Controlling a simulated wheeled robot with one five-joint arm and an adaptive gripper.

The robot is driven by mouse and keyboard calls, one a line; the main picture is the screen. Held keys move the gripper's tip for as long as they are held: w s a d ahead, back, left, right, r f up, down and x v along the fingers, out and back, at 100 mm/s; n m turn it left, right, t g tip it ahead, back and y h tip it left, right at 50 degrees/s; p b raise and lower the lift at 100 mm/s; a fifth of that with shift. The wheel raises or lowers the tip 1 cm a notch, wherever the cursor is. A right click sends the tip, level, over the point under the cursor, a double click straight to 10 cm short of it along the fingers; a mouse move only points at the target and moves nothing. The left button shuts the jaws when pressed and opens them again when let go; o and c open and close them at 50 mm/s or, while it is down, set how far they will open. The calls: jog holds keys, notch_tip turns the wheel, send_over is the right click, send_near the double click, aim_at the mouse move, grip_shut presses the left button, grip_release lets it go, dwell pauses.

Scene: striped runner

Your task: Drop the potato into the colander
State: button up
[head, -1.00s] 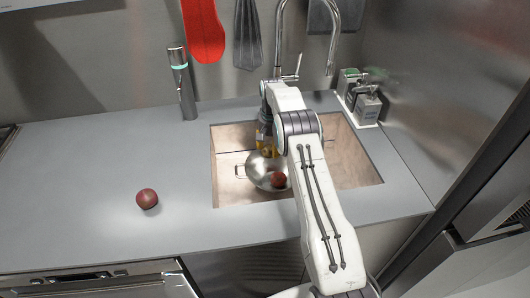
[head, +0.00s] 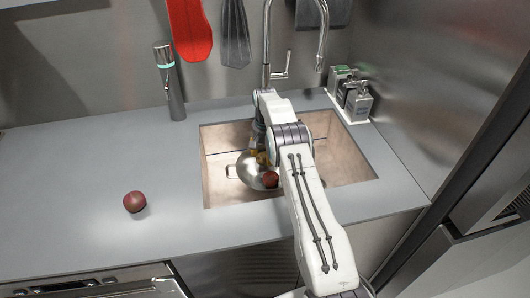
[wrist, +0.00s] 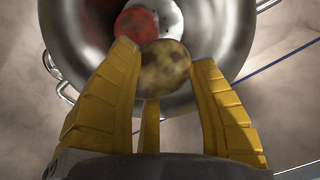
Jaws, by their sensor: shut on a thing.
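The potato (wrist: 166,70), brown and mottled, is held between the yellow fingers of my gripper (wrist: 160,62) in the wrist view. It is seen over the open bowl of the steel colander (wrist: 80,30). In the head view the colander (head: 247,170) stands in the sink, with my gripper (head: 262,157) low above it and partly hidden behind my arm. A red round fruit (wrist: 137,23) lies inside the colander, and it also shows in the head view (head: 270,180). I cannot tell how high the potato is above the colander's bottom.
The sink (head: 345,155) surrounds the colander. A second red fruit (head: 134,202) lies on the grey counter (head: 75,160) at left. The faucet (head: 268,45) and soap bottles (head: 354,98) are at the back.

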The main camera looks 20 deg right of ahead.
aim_at(265, 153)
jog(key=shift+f, duration=0.55)
jog(key=o, duration=1.2)
jog(key=shift+r, duration=0.1)
jog(key=shift+r, duration=3.7)
